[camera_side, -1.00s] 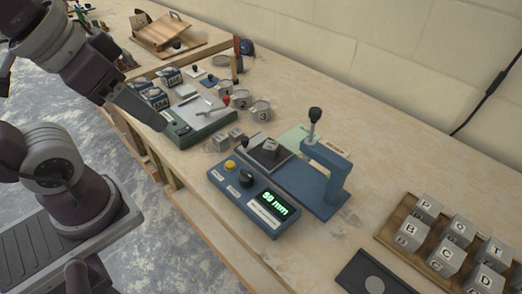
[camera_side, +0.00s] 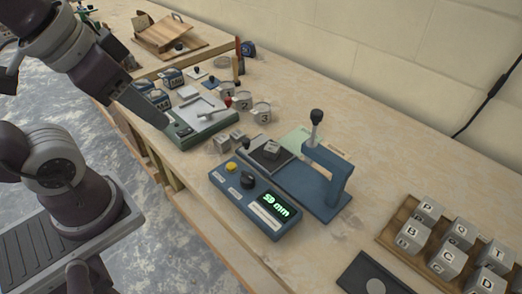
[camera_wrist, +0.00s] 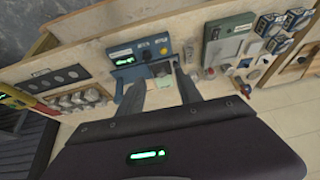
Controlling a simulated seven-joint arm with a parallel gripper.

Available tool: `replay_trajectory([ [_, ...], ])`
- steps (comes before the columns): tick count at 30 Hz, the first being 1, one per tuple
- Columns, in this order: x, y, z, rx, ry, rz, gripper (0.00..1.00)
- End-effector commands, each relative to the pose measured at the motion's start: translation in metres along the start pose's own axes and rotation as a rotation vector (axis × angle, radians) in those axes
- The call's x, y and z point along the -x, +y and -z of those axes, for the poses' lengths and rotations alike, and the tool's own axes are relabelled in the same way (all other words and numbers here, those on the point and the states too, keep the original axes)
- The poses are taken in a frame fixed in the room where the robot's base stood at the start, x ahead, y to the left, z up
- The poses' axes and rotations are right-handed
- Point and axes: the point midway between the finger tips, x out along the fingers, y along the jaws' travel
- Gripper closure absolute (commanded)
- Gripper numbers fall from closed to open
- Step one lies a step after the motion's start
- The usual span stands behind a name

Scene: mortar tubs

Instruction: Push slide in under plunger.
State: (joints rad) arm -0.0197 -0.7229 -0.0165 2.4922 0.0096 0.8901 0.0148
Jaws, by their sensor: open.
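The slide (camera_side: 270,160) is a dark plate bearing a small grey block (camera_side: 272,149), with a black knob at its left corner. It sits on the blue press base, to the left of the blue arched frame (camera_side: 340,175) and outside the arch. The plunger (camera_side: 316,128) with its black top knob stands upright through the top of the arch. My gripper (camera_side: 152,112) is above the bench at upper left, apart from the press. In the wrist view my gripper (camera_wrist: 158,84) has two dark fingers spread apart with nothing between them.
A blue control box (camera_side: 255,200) with a yellow button, black dial and lit green display stands in front of the press. A green-based scale (camera_side: 200,122) and numbered tubs (camera_side: 262,112) are left. Lettered cubes in a wooden tray (camera_side: 400,245) are right.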

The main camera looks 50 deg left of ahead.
Motion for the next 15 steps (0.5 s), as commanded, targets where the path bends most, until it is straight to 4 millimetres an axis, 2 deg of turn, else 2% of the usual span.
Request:
replay_trajectory([
  [2, -0.015, -0.009, 0.013, -0.055, -0.051, 0.058, 0.58],
  [4, -0.039, -0.022, 0.031, -0.153, -0.125, 0.116, 0.58],
  [7, -0.087, -0.043, 0.056, -0.330, -0.242, 0.126, 0.58],
  [12, -0.182, -0.066, 0.078, -0.583, -0.310, -0.077, 0.58],
  [15, -0.225, -0.070, 0.088, -0.655, -0.236, -0.221, 0.58],
])
